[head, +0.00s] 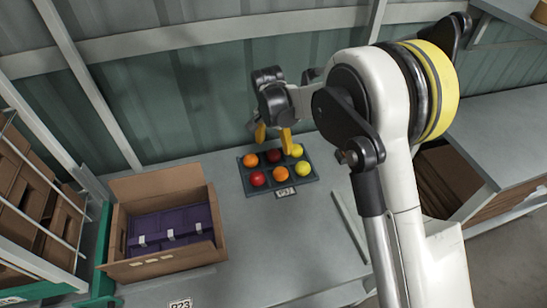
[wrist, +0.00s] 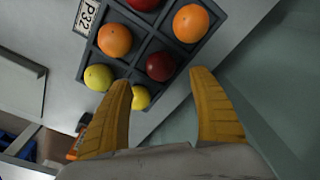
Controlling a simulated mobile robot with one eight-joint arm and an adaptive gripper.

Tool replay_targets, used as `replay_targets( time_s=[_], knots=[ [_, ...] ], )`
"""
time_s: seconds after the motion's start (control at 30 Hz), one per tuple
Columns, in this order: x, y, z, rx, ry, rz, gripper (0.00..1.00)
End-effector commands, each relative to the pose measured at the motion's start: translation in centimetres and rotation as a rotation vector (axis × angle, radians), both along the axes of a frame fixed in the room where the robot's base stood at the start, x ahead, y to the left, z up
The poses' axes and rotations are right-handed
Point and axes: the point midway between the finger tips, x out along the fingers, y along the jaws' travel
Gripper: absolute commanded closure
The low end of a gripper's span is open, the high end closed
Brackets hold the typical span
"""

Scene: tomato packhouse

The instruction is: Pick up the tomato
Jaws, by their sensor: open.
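Several tomatoes sit one to a compartment in a dark divided tray (head: 246,189). The back row has an orange (head: 250,160), a dark red (head: 273,155) and a yellow tomato (head: 296,150). The front row has a red (head: 257,178), an orange (head: 281,173) and a yellow one (head: 303,168). My gripper (head: 273,137) is open and empty above the tray's back edge. In the wrist view, a dark red tomato (wrist: 160,66) shows between and beyond the yellow fingertips (wrist: 161,82). The left finger partly hides a yellow tomato (wrist: 140,97).
A cardboard box (head: 190,259) holding purple items (head: 170,225) stands left of the tray on the grey table. A thin strip (head: 350,226) lies to the right. A ribbed wall (head: 200,100) rises behind; a carton rack (head: 30,190) stands far left. Table between box and tray is clear.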

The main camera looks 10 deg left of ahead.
Motion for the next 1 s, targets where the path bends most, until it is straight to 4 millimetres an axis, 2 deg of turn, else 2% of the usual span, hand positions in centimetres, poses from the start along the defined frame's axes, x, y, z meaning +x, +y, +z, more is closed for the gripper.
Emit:
replay_targets(
  time_s=[0.3,0.57,0.7,1.0],
  knots=[
    [0.0,0.3,-4.7,0.000,0.000,0.000,0.29],
    [0.0,0.3,-4.9,0.000,0.000,0.000,0.29],
    [0.0,0.3,-4.9,0.000,0.000,0.001,0.70],
    [0.0,0.3,-4.9,0.000,0.000,0.000,0.71]
  ],
)
